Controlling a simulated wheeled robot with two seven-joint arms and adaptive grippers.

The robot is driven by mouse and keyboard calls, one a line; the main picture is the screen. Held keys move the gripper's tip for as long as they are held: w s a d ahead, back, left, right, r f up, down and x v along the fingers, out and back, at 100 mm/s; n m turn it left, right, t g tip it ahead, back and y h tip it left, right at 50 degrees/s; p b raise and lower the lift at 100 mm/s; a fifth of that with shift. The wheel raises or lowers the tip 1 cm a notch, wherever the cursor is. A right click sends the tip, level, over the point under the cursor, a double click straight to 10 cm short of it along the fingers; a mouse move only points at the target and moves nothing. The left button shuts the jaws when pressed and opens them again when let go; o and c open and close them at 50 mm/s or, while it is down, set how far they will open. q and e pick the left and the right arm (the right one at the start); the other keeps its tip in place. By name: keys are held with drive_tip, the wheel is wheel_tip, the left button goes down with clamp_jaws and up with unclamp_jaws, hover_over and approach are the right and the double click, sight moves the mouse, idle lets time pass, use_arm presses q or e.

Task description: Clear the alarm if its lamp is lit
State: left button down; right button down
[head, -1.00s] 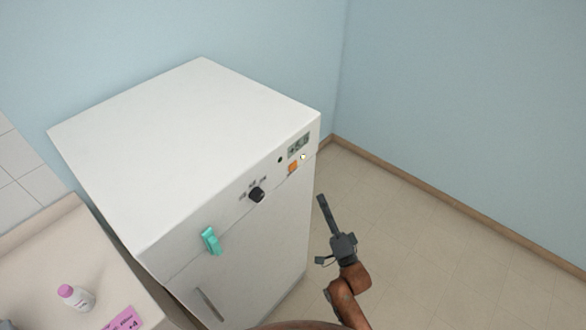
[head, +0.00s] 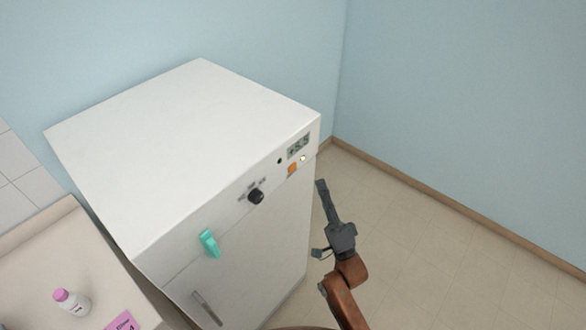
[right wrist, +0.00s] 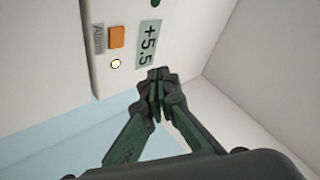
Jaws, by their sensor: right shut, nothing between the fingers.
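The white cabinet (head: 190,130) has a control panel along its upper front. An orange button (head: 292,169) sits below the display (head: 299,146); the right wrist view shows the button (right wrist: 116,37) with the label "Alarm" beside it. Next to it is a small round lamp (head: 303,158), bright white with a yellowish rim in the right wrist view (right wrist: 115,63), so it looks lit. The display (right wrist: 148,45) reads +5.5. My right gripper (head: 322,184) is shut and empty, just off the panel's right end; its closed fingertips (right wrist: 158,76) show beside the display. My left gripper is out of view.
A black knob (head: 256,196), a teal latch (head: 209,243) and a door handle (head: 207,308) are on the cabinet front. A counter (head: 30,265) at left holds a pink-capped bottle (head: 72,302) and a pink label (head: 122,322). The floor at right is clear.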

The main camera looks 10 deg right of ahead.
sight(293, 167)
drive_tip(key=w+a+b, duration=0.1)
drive_tip(key=w+a, duration=0.3)
drive_tip(key=w, duration=0.1)
drive_tip(key=shift+w, duration=0.15)
drive_tip(key=shift+w+a, duration=0.1)
drive_tip(key=shift+a, duration=0.1)
idle(1.3)
drive_tip(key=shift+w+a, duration=0.15)
drive_tip(key=shift+w, duration=0.05)
drive_tip(key=shift+w+a, duration=0.2)
drive_tip(key=shift+w, duration=0.05)
idle(0.7)
idle(0.4)
drive_tip(key=shift+s+d+p, duration=0.4)
drive_tip(key=shift+s+d, duration=0.05)
drive_tip(key=shift+s, duration=0.15)
